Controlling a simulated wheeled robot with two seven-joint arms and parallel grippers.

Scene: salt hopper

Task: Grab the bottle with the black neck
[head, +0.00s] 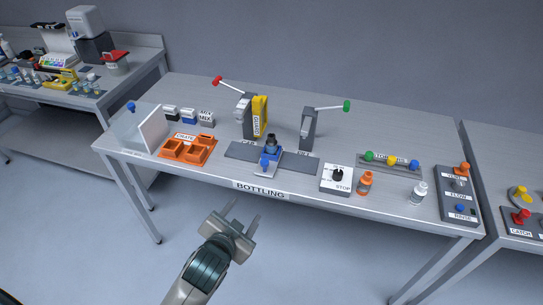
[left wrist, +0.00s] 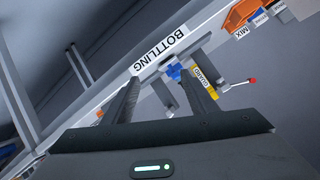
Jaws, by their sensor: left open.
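A small bottle with a black neck (head: 271,141) stands upright on the blue holder (head: 263,166) in the middle of the bottling table. An orange bottle (head: 365,183) and a white bottle (head: 418,194) stand further right near the front edge. My left gripper (head: 245,211) is open and empty, in front of the table edge below the BOTTLING label. In the left wrist view, the open fingers of my left gripper (left wrist: 158,85) point toward the label and the blue part beyond. The black neck cannot be made out clearly there. My right gripper is not in view.
The yellow guard (head: 260,116) and a grey post with a green-knobbed lever (head: 310,128) stand behind the bottle. The table's front edge lies between my gripper and the bottle.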

